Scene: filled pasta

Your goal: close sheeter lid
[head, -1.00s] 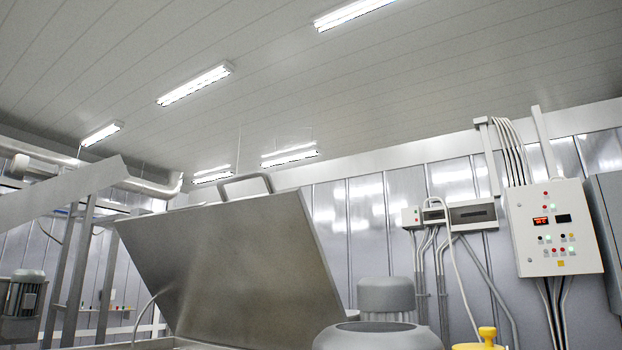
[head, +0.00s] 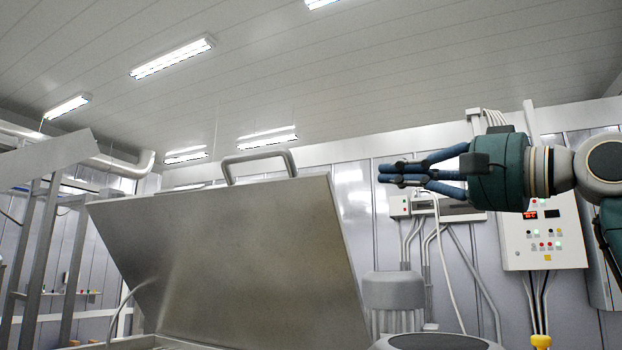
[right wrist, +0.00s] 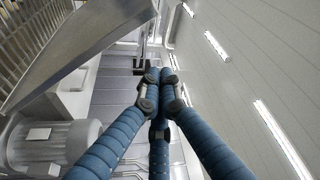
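The sheeter lid (head: 225,255) is a wide stainless steel panel standing raised and tilted above the machine body in the head view. A bar handle (head: 258,158) sits on its top edge. My right gripper (head: 384,174) reaches in from the right, right of the handle in the picture and apart from the lid. Its blue fingers are drawn together with nothing between them. In the right wrist view the fingertips (right wrist: 158,78) meet, and a metal panel (right wrist: 85,45), apparently the lid, lies at upper left. My left gripper is not in view.
A grey motor (head: 393,290) stands right of the lid, with a round grey top (head: 435,342) in front. A control box (head: 545,238) hangs on the right wall. A metal frame (head: 70,265) stands at the left. Space above the lid is clear.

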